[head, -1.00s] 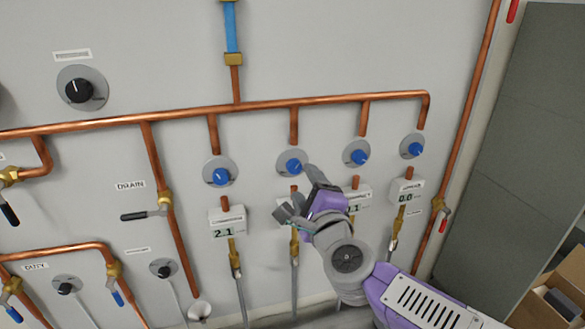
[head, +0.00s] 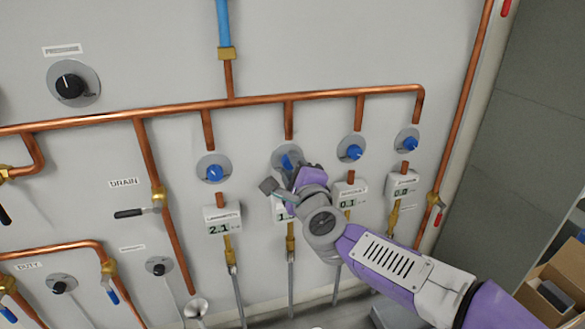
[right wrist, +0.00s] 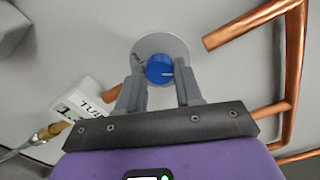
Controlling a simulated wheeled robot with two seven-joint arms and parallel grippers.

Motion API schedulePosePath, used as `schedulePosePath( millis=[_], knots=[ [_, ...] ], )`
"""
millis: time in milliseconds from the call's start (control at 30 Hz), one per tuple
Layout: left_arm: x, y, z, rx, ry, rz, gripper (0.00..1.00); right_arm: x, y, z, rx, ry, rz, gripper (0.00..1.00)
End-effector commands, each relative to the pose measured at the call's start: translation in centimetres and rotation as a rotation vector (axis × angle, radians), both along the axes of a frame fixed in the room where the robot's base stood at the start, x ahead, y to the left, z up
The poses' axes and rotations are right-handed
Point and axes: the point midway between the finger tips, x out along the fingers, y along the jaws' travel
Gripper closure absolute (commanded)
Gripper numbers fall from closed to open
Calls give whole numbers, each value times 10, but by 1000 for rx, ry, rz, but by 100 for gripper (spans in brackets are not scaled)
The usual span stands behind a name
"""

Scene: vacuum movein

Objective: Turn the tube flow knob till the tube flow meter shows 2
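The tube flow knob is a blue knob (right wrist: 159,68) on a round grey plate, with a pale pointer line. In the head view it is the second blue knob from the left (head: 287,160), partly covered by my right gripper (head: 280,182). In the right wrist view my right gripper (right wrist: 160,76) is open, with one finger on each side of the knob. I cannot tell whether the fingers touch it. The white tube flow meter (right wrist: 88,101) hangs below the knob; its reading starts with 1 and the rest is hidden. My left gripper is not in view.
Other blue knobs (head: 214,168) stand on both sides, with meters below; the leftmost meter (head: 222,222) reads 2.1 and the one right of mine (head: 348,195) reads 0.1. Copper pipes (head: 170,114) run across the wall. A cardboard box (head: 552,285) stands at lower right.

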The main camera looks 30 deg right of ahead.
Motion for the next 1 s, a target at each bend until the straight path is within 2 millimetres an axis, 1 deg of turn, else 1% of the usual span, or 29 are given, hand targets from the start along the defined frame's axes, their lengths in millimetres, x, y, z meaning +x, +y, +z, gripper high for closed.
schedulePosePath(
  millis=[33, 133, 367, 567, 767, 1000],
  knots=[
    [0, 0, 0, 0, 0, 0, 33, 0, 0, 0, 0, 0, 0, 80],
    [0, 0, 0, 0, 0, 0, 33, 0, 0, 0, 0, 0, 0, 95],
    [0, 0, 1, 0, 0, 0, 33, 0, 0, 0, -19, 5, 0, 95],
    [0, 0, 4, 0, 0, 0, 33, 0, 0, 1, -97, 24, -1, 95],
    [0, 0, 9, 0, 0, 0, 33, 0, 0, 1, -247, 61, -1, 95],
    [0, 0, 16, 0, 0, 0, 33, 0, -1, 1, -466, 114, -2, 95]
  ],
)
